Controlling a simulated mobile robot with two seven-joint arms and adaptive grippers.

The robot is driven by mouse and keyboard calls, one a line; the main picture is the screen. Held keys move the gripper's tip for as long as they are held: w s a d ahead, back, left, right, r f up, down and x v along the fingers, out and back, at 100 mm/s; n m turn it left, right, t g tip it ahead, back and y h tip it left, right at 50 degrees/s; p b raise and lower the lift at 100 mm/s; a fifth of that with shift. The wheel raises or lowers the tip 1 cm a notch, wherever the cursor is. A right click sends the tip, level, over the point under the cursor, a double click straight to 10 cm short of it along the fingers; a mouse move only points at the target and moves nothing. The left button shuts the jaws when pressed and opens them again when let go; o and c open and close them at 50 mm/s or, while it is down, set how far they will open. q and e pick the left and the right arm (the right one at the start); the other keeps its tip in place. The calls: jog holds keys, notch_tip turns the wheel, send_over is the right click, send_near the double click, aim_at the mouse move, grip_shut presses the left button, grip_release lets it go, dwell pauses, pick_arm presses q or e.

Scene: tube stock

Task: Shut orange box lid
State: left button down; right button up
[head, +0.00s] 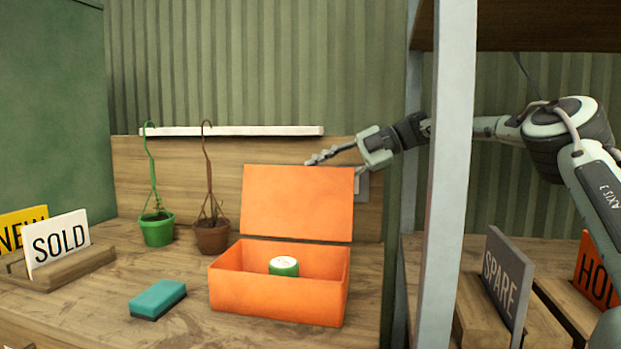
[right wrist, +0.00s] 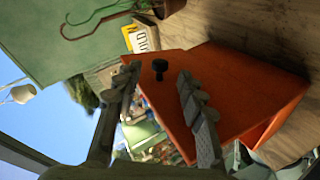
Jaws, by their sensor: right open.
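The orange box (head: 275,295) stands on the wooden bench with its orange lid (head: 298,203) raised upright at the back. A white-topped green round thing (head: 285,267) is inside the box. My right gripper (head: 330,162) is at the lid's top edge, partly hidden behind it. In the right wrist view the gripper (right wrist: 158,80) is open and empty, its fingers spread in front of the orange lid (right wrist: 225,90). My left gripper is not in view.
A teal sponge (head: 157,300) lies left of the box. A green pot (head: 157,229) and a brown pot (head: 211,236) stand behind it. A SOLD sign (head: 60,245) is at far left. A grey post (head: 450,180) stands right of the box, in front of my right arm.

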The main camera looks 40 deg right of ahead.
jog(key=shift+x, duration=1.35)
jog(key=shift+d, duration=0.1)
grip_shut()
